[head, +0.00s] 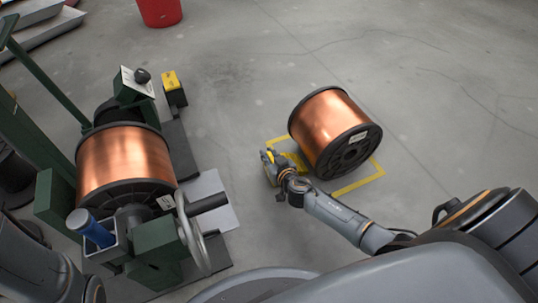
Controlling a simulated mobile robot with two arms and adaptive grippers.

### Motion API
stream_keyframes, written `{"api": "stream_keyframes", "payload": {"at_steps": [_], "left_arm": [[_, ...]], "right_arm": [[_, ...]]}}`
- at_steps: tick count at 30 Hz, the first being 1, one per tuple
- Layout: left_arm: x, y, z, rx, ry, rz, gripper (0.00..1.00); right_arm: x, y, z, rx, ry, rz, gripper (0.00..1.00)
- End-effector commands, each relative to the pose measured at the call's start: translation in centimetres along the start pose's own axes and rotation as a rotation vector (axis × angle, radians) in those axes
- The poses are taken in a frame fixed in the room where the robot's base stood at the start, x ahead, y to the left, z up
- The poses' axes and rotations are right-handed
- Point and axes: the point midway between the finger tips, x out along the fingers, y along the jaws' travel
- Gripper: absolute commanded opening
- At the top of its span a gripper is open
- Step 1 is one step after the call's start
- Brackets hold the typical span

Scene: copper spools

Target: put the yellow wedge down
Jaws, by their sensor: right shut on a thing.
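My right gripper (270,164) reaches low beside the left side of a copper spool (328,122). It is shut on the yellow wedge (292,159), which shows only in part between the gripper and the spool. I cannot tell whether the wedge touches the floor or the spool. The spool lies on its side within a yellow floor outline (358,184). My left arm shows at the lower left, but its gripper is not in view.
Another copper spool (122,158) sits in a dark green machine with a handwheel (193,236) at the left. A yellow-topped post (171,84) stands behind it. A red bin (160,10) is at the back. The floor right of the outlined spool is clear.

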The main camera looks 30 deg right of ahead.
Motion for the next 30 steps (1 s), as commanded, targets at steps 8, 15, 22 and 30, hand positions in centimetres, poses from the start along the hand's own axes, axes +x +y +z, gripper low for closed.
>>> {"api": "stream_keyframes", "payload": {"at_steps": [8,15,22,30], "left_arm": [[-0.1,0.0,0.0,0.001,0.000,0.000,0.43],[-0.1,0.0,-0.1,0.001,0.000,0.000,0.43],[0.7,-0.2,0.2,0.001,0.000,0.000,0.43],[2.9,-0.6,0.9,0.001,0.001,0.000,0.43]], "right_arm": [[0.1,0.0,0.1,-0.001,0.000,0.000,0.36],[0.1,0.0,0.1,-0.001,0.000,0.000,0.38],[-1.2,0.0,-0.1,0.002,-0.002,0.000,0.38],[-6.9,0.0,-0.3,0.004,-0.003,0.000,0.38]]}}
